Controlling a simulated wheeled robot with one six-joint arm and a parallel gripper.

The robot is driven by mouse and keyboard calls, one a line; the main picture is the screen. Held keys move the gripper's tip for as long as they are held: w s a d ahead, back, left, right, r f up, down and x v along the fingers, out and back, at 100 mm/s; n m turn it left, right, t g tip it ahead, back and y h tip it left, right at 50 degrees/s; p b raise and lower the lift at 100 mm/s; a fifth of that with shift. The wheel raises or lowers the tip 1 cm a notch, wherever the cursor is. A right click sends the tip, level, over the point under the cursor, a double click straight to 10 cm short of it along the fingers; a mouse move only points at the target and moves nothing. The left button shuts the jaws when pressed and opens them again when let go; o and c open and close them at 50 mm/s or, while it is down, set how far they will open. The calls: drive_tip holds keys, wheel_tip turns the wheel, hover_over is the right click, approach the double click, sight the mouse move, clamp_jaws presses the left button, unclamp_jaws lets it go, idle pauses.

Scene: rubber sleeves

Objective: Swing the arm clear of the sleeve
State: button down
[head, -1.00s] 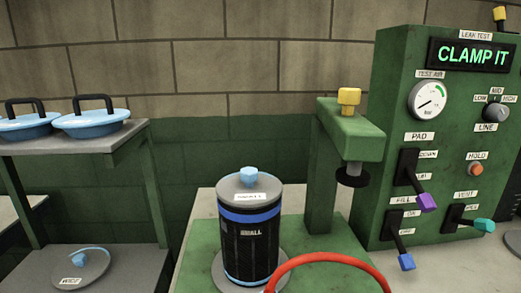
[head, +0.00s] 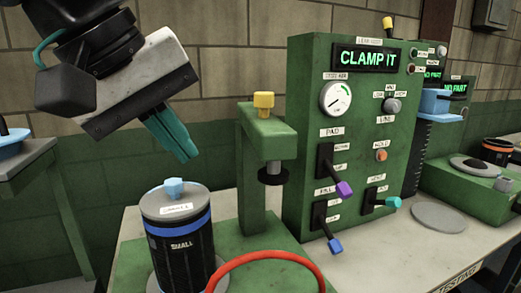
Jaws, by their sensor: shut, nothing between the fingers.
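The sleeve (head: 184,248) is a black cylinder with a blue band and a "SMALL" label. It stands upright on a round plate on the green fixture, with a grey lid and a light blue knob (head: 174,187) on top. My gripper (head: 184,156) is at the upper left, above the sleeve. Its teal fingers are shut with nothing in them and point down and right. In the picture the fingertips show a little above the knob, apart from it.
The green clamp post (head: 252,165) with a dark pad (head: 272,174) stands just right of the sleeve. A red hose (head: 268,256) curves in front. The green test panel (head: 302,120) reads "CLAMP IT" and has projecting levers. A shelf (head: 22,162) stands at the left.

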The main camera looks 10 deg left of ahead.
sight(273, 140)
wheel_tip(273, 140, up, 4)
drive_tip(key=a+m, duration=0.1)
drive_tip(key=m, duration=0.2)
drive_tip(key=w+d+f, duration=0.6)
drive_tip(key=d+f, duration=0.1)
drive_tip(key=shift+w+t, duration=0.25)
drive_tip(key=shift+t, duration=0.15)
drive_tip(key=shift+d+f, duration=0.1)
